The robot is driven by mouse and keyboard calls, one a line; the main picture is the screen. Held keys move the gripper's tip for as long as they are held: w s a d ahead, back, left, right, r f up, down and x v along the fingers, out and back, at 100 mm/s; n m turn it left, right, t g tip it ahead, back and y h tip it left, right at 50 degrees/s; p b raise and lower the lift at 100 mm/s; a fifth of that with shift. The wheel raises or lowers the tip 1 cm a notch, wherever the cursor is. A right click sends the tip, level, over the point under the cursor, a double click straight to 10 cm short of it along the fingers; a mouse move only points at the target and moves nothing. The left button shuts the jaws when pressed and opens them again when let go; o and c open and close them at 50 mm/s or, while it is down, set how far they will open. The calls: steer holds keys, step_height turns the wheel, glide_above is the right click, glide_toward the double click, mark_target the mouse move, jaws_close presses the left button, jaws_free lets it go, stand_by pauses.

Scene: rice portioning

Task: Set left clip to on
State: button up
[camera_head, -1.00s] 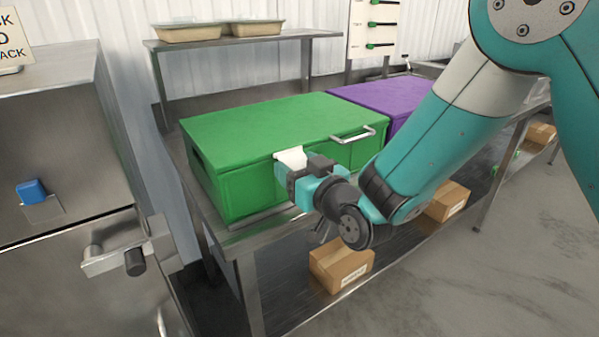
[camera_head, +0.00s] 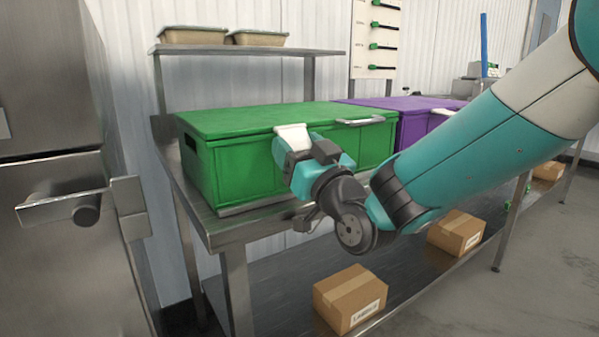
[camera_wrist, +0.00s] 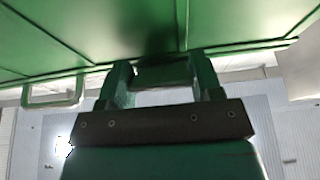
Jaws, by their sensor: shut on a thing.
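The green box (camera_head: 233,165) stands on the metal table with its lid (camera_head: 262,118) closed. The left clip (camera_head: 293,134) is a white piece at the front edge of the lid, left of the silver handle (camera_head: 362,121). My gripper (camera_head: 290,154) is at the box front just below the white piece, shut on the clip. The wrist view shows both fingers (camera_wrist: 162,82) against the box front with a dark green piece between them. My gripper hides the clip's lower part, so its exact position cannot be told.
A purple box (camera_head: 412,124) stands right of the green box. A shelf (camera_head: 250,47) with two trays is behind. Cardboard boxes (camera_head: 349,298) lie on the lower shelf. A steel cabinet (camera_head: 50,150) is close on the left. Floor is free at right.

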steer(key=shift+d, duration=0.1)
stand_by(0.3)
steer(key=o, duration=0.9)
steer(key=shift+f, duration=0.1)
steer(key=shift+s+f+b, duration=0.1)
steer(key=shift+f+b, duration=0.05)
steer(key=shift+b, duration=0.15)
steer(key=shift+b+v, duration=6.9)
steer(key=shift+v, duration=1.55)
